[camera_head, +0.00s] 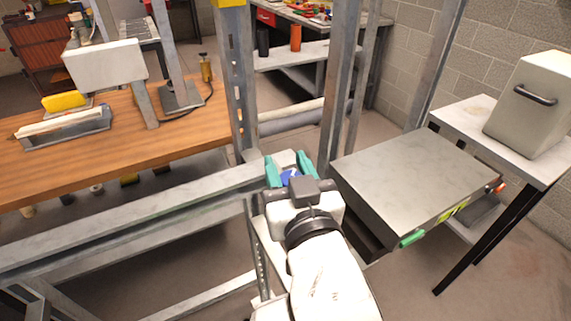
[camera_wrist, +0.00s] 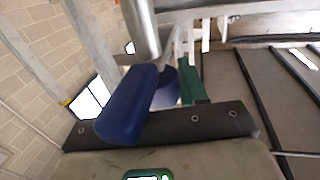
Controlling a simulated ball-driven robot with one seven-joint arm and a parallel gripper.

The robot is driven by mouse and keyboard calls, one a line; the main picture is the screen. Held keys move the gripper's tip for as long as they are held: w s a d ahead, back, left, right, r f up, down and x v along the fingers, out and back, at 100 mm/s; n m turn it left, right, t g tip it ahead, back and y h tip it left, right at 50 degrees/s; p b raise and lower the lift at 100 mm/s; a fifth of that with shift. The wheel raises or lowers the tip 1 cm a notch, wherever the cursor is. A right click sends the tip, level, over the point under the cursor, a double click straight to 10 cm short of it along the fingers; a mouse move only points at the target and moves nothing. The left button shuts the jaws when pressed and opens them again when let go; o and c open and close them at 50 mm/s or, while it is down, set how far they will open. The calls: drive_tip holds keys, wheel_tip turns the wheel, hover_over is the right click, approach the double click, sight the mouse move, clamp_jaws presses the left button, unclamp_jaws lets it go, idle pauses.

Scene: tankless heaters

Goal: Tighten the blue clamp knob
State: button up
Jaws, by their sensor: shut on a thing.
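The blue clamp knob (camera_head: 291,175) shows as a small patch between the teal fingers of my gripper (camera_head: 288,166) in the head view, at the steel frame's corner. In the wrist view the knob (camera_wrist: 128,104) is a large, rounded dark-blue handle close to the camera, next to a grey metal cylinder (camera_wrist: 143,30). One green finger of my gripper (camera_wrist: 190,82) stands just right of the knob; the other finger is hidden there. My gripper is shut on the knob. My wrist covers part of the clamp in the head view.
A steel post (camera_head: 236,80) and a horizontal beam (camera_head: 130,225) stand close to my gripper. A grey flat-topped cabinet (camera_head: 415,178) is just to the right. A wooden bench (camera_head: 90,160) is at left, and a white table (camera_head: 470,115) with a metal box (camera_head: 530,105) at right.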

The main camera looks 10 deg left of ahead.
drive_tip(key=m+h+b, duration=0.1)
drive_tip(key=m+h, duration=0.1)
drive_tip(key=h, duration=0.1)
drive_tip(key=m+t+h+b, duration=0.1)
drive_tip(key=h, duration=0.1)
drive_tip(key=shift+d+f+b, duration=0.1)
drive_tip(key=shift+f+b, duration=0.15)
drive_tip(key=shift+b, duration=0.1)
drive_tip(key=shift+d+r+m+g+h+b, duration=0.15)
drive_tip(key=shift+m+h+b, duration=0.45)
drive_tip(key=shift+m+h, duration=0.45)
drive_tip(key=shift+d+f+m+g+h+b, duration=0.15)
drive_tip(key=shift+m+h+b, duration=0.45)
drive_tip(key=shift+h, duration=0.75)
drive_tip(key=shift+d+r+m+g+h+b, duration=0.15)
drive_tip(key=shift+m+h+b, duration=0.45)
drive_tip(key=shift+m+h, duration=0.45)
drive_tip(key=shift+h, duration=0.35)
drive_tip(key=o, duration=1)
drive_tip(key=shift+d, duration=0.1)
drive_tip(key=shift+c, duration=0.2)
drive_tip(key=v, duration=1.1)
drive_tip(key=shift+b, duration=0.45)
